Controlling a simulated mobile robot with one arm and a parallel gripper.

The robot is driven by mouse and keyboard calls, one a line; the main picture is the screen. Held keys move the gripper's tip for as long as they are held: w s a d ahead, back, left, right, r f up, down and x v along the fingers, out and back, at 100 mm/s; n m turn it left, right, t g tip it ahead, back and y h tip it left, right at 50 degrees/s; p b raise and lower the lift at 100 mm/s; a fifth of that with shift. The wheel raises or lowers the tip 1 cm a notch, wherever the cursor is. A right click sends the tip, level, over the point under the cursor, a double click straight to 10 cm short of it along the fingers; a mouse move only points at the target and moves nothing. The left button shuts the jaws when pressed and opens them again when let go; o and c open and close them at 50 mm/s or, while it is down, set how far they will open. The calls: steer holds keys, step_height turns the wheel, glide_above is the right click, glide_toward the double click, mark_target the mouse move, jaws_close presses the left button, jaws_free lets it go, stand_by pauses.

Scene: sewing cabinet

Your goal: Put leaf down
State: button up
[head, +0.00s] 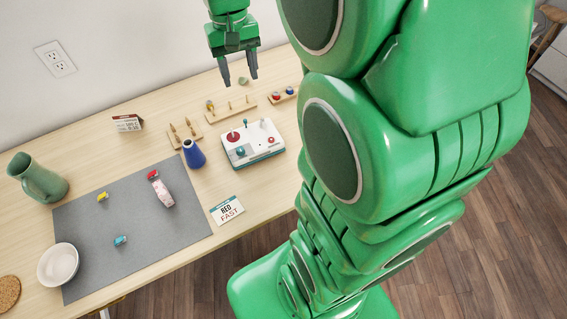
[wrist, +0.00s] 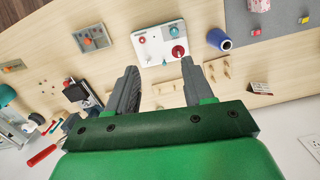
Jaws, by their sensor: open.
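The light wooden tabletop (head: 120,270) fills much of the head view, along a white wall. I cannot pick out a separate leaf or its hinge in either view. My arm covers the right part of the tabletop in the head view. My gripper (head: 240,79) is open and empty above the back of the tabletop, near the wall.
A grey mat (head: 110,205), green jug (head: 38,180) and white bowl (head: 58,265) lie left. The wrist view shows a grey panel (wrist: 90,39) and red-handled tool (wrist: 42,156).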

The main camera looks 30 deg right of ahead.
steer(key=s+a+f+n, duration=0.1)
steer(key=s+a, duration=0.2)
steer(key=s, duration=2.1)
steer(key=shift+s+f+g, duration=0.15)
steer(key=shift+s+g, duration=0.15)
